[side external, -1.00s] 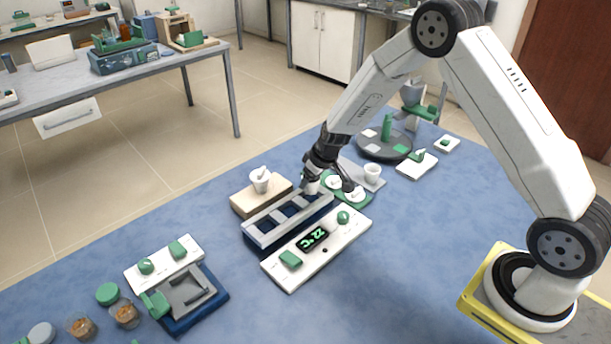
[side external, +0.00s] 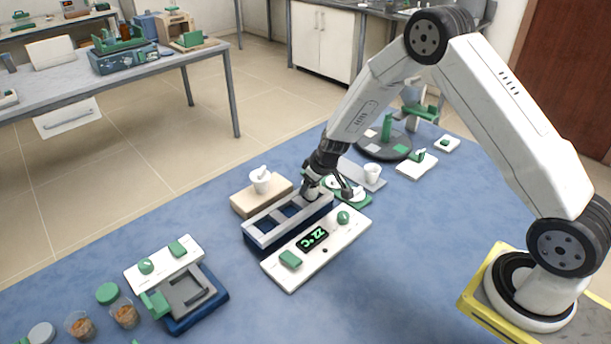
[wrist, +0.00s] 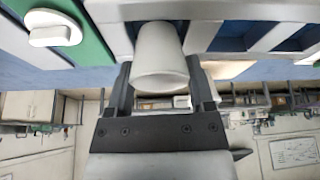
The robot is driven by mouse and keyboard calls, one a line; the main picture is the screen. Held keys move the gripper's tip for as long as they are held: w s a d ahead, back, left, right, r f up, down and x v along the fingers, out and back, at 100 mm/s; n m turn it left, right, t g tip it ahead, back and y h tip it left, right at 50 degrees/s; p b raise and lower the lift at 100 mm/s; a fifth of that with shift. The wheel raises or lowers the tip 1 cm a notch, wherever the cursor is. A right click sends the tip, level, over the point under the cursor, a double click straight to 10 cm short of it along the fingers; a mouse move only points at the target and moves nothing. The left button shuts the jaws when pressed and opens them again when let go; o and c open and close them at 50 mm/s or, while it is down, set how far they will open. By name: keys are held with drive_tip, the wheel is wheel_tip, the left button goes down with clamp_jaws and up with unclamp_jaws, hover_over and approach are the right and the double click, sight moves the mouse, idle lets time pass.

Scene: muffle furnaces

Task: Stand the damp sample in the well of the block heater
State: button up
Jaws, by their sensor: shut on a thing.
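The block heater (side external: 262,238) is a blue block under a grey frame with several square wells, behind a white panel with a green 22 °C display. My gripper (side external: 326,187) is over its right end, shut on a pale tapered cup (side external: 312,191), which I take for the damp sample. In the wrist view the cup (wrist: 160,58) sits between both fingers of my gripper (wrist: 163,75), one end toward the grey heater frame (wrist: 236,12). I cannot tell whether its far end is inside a well; the cup and fingers hide that spot.
A mortar with pestle (side external: 261,179) stands on a wooden block behind the heater. A green-and-white dish holder (side external: 357,198) is close at the right, with a white cup (side external: 372,173) on a grey plate beyond. A blue-and-white device (side external: 186,296) sits front left. Blue table is clear at front right.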

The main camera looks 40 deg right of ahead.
drive_tip(key=shift+f, duration=0.55)
drive_tip(key=o, duration=1.2)
drive_tip(key=shift+r, duration=0.15)
wheel_tip(320, 180, up, 8)
drive_tip(key=shift+f, duration=0.2)
idle(0.4)
